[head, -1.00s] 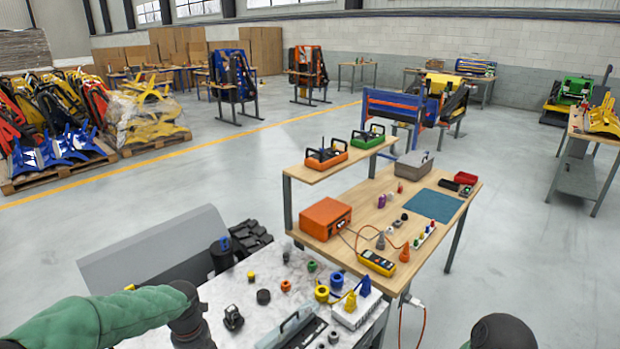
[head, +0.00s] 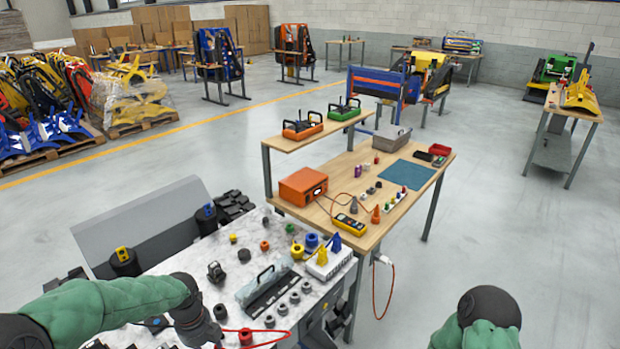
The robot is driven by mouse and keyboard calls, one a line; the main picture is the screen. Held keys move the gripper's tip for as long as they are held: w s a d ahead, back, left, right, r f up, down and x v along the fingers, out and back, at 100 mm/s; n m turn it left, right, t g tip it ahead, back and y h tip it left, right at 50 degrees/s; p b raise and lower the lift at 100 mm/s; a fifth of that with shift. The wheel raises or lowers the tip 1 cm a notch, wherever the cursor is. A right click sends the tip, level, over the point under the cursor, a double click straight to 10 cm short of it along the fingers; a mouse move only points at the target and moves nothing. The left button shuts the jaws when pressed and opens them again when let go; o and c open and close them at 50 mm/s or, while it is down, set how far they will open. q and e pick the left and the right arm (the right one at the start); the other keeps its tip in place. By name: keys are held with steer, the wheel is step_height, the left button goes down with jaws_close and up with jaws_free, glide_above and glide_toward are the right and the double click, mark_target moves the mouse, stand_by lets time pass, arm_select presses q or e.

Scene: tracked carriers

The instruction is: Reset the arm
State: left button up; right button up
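My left arm, in a green sleeve, comes in from the left in the head view and reaches over the near marble-topped bench (head: 212,258). Its dark wrist part shows at the bench's front left. Any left gripper fingers are below the picture edge or too unclear to make out. My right arm shows only as a green sleeve and a dark rounded joint at the bottom right, over bare floor. Its gripper is out of the picture. No object can be seen held by either arm.
A wooden table (head: 352,190) behind carries an orange box (head: 303,186) and a yellow multimeter (head: 350,224).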

arm_select(q)
steer(key=s+d+f+n+h, duration=0.2)
steer(key=s+d+f+n, duration=0.1)
steer(key=d+f+n, duration=0.4)
steer(key=s+d+f+n+h, duration=0.1)
steer(key=s+d+f+n, duration=0.35)
steer(key=f+n, duration=0.4)
steer(key=s+d+f+n, duration=0.5)
steer(key=s+f+n, duration=0.3)
steer(key=n, duration=0.6)
steer(key=shift+s+f, duration=0.4)
steer(key=shift+s, duration=0.4)
steer(key=shift+n, duration=0.25)
